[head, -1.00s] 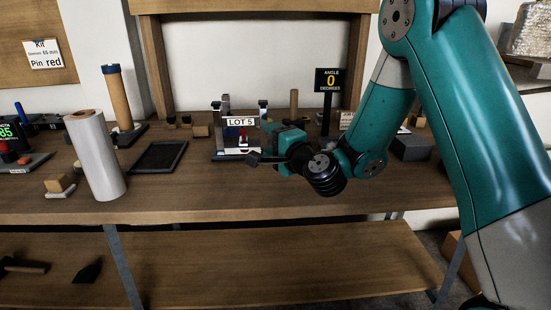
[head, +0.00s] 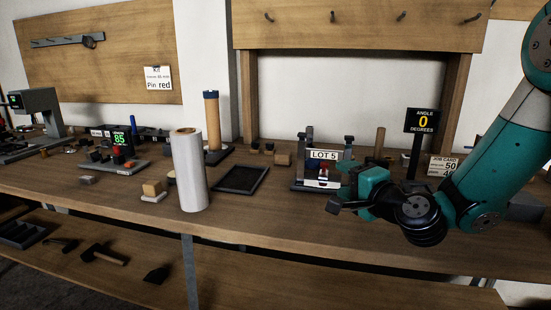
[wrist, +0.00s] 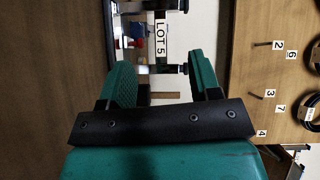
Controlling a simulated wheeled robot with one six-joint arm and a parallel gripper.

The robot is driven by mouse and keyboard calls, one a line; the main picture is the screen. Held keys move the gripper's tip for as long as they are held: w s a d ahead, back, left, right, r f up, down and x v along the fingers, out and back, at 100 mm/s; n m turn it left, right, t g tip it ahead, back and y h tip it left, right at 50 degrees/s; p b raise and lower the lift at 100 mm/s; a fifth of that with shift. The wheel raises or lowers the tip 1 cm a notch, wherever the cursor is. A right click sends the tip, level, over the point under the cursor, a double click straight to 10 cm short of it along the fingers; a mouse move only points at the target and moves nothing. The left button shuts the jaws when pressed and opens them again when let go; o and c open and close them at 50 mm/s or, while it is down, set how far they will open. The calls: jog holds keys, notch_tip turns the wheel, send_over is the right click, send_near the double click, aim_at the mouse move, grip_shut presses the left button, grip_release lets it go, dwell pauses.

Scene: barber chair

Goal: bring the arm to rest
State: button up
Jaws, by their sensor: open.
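My gripper (head: 343,190) is at the right in the head view, held above the front part of the bench. It points left and toward the fixture marked LOT 5 (head: 323,155), which stands just behind it. In the wrist view, my gripper (wrist: 160,85) has its two teal fingers spread apart with nothing between them. The LOT 5 fixture also shows in the wrist view (wrist: 160,40), beyond the fingertips. My arm rises to the right edge of the head view.
On the bench (head: 270,225) stand a white roll (head: 189,172), a black tray (head: 241,180), a brown cylinder (head: 212,120) and an angle sign reading 0 (head: 422,121). Several tools lie on the lower shelf (head: 225,270). The bench front between roll and gripper is clear.

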jog(key=s+a+n+g+y, duration=0.1)
jog(key=s+a+n+g, duration=0.45)
jog(key=s+n, duration=0.35)
jog(key=s+a+n+g+y, duration=0.1)
jog(key=s+a+n+g, duration=0.5)
jog(key=s, duration=0.4)
jog(key=s+d+n+g+h, duration=0.45)
jog(key=s+d, duration=0.25)
jog(key=s, duration=0.5)
notch_tip(320, 180, up, 18)
jog(key=p, duration=1.8)
jog(key=shift+y, duration=0.25)
